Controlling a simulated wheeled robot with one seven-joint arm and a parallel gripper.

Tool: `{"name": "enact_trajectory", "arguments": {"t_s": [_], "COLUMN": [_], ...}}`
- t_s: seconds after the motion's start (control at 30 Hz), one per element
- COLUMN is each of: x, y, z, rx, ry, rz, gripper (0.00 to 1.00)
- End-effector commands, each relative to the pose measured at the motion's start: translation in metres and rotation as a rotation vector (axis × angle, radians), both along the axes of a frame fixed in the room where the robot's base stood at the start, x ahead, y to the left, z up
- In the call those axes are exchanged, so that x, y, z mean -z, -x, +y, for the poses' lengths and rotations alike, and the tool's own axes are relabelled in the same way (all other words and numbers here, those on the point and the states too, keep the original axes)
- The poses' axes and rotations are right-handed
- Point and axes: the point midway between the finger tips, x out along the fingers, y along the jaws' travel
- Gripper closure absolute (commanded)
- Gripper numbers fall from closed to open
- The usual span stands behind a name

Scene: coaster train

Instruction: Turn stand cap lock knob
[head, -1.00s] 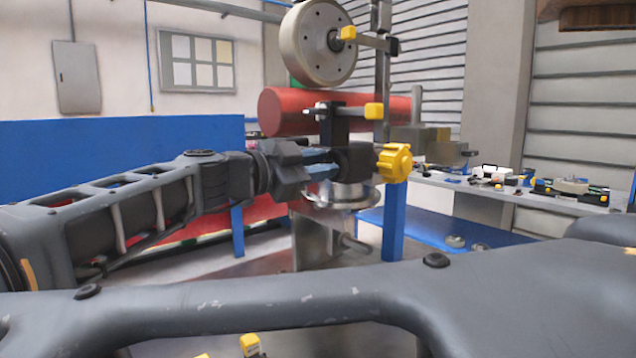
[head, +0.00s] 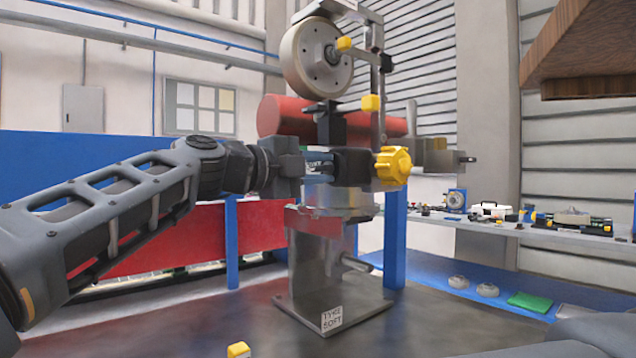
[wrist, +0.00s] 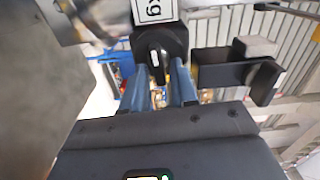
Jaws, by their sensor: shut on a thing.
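A metal stand (head: 318,250) rises from a dark table in the head view. A black block (head: 352,164) sits on its cap, with a yellow knob (head: 393,166) on the right side. My gripper (head: 318,166) reaches in from the left at the black block. In the wrist view my gripper (wrist: 160,68) has its two blue fingers on either side of a small black knob (wrist: 158,58) with a pale pointer mark, and is shut on it. The knob sits on a black housing below a white label. In the head view the fingers and block hide this knob.
A round wheel (head: 312,58) and a red cylinder (head: 283,116) are above and behind the cap. A bench (head: 570,235) with several items is at the right. The table left of the stand is mostly clear.

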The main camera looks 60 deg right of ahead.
Motion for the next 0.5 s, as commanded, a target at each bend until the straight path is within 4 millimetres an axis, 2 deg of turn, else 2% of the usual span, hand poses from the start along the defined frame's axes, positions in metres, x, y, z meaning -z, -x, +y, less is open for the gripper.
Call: {"name": "enact_trajectory", "arguments": {"t_s": [0.5], "x": [0.0025], "y": [-0.0001], "z": [0.0008], "rx": [0.001], "ry": [0.045], "rz": [-0.097], "gripper": [1.00]}}
